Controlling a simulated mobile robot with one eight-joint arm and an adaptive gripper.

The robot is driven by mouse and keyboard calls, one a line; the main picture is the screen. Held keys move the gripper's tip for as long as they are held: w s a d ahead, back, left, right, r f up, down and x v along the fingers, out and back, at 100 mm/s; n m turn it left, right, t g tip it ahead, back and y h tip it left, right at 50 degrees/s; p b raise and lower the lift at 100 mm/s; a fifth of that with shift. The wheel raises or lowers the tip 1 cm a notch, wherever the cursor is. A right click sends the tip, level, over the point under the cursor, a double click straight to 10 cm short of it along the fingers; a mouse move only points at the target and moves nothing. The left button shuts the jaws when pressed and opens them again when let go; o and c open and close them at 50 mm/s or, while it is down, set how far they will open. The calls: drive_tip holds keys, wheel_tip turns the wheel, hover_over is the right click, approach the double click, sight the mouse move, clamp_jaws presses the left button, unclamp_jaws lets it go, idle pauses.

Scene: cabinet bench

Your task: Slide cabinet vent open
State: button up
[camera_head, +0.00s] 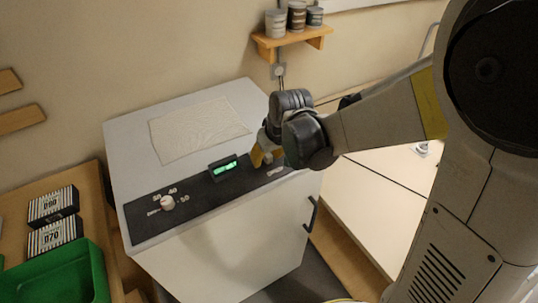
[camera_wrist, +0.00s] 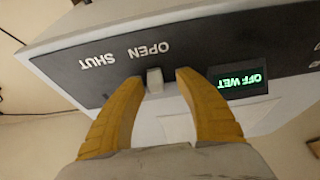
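The white cabinet (camera_head: 235,235) has a black control panel (camera_head: 208,192) along its front top edge. In the wrist view, a small pale slider knob (camera_wrist: 155,80) sits on the panel, close to the printed word OPEN (camera_wrist: 150,50). The word SHUT (camera_wrist: 97,60) is farther left. My gripper (camera_wrist: 158,76) has its yellow fingers open on either side of the knob, with a visible gap on both sides. In the head view, my gripper (camera_head: 265,157) is at the panel's right part, and it hides the knob there.
A green-lit display (camera_head: 225,168) stands left of my gripper; in the wrist view it seems to read OFF WET. A round dial (camera_head: 167,202) is farther left. A cloth (camera_head: 198,130) lies on the cabinet top. A shelf with jars (camera_head: 292,42) hangs behind my gripper.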

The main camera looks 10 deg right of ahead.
drive_tip(key=shift+d, duration=0.1)
drive_tip(key=v, duration=1.2)
drive_tip(key=s+d+f+m+t+b, duration=0.1)
drive_tip(key=s+d+f+b, duration=0.1)
drive_tip(key=s, duration=0.4)
drive_tip(key=s+d+f+m+t+h+b, duration=0.1)
drive_tip(key=s+d+f+m+t+b, duration=0.1)
drive_tip(key=s, duration=0.5)
drive_tip(key=shift+s+d+f+m+b, duration=0.15)
drive_tip(key=shift+s+d+m+b, duration=0.15)
drive_tip(key=shift+d, duration=0.55)
drive_tip(key=shift+w, duration=0.1)
